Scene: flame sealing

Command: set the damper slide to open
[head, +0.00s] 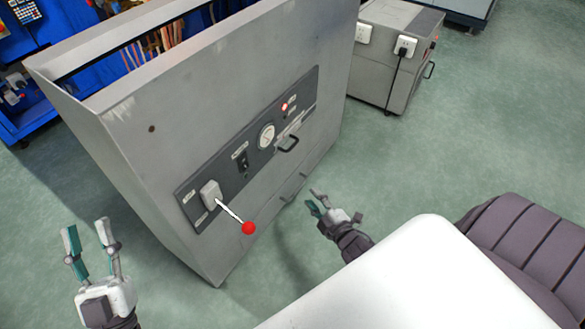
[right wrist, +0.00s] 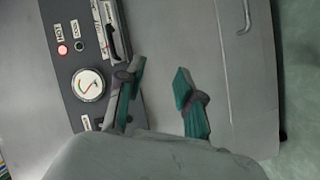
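The machine's dark control panel (head: 250,150) is on the front of a grey cabinet. What looks like the damper slide is a small black handle (head: 288,145) below a pale labelled strip at the panel's right. It also shows in the right wrist view (right wrist: 113,42), at the top; its label is too small to read. My right gripper (head: 316,202) is open and empty, in front of the cabinet and apart from the handle. In the right wrist view its fingers (right wrist: 159,79) are spread before bare metal beside the panel. My left gripper (head: 87,233) is open and empty at the lower left.
The panel also has a lever with a red ball (head: 248,228), a black switch (head: 243,160), a round gauge (head: 266,136) and a lit red lamp (head: 285,107). A lower door handle (head: 296,187) is near my right gripper. A grey box (head: 395,65) stands behind.

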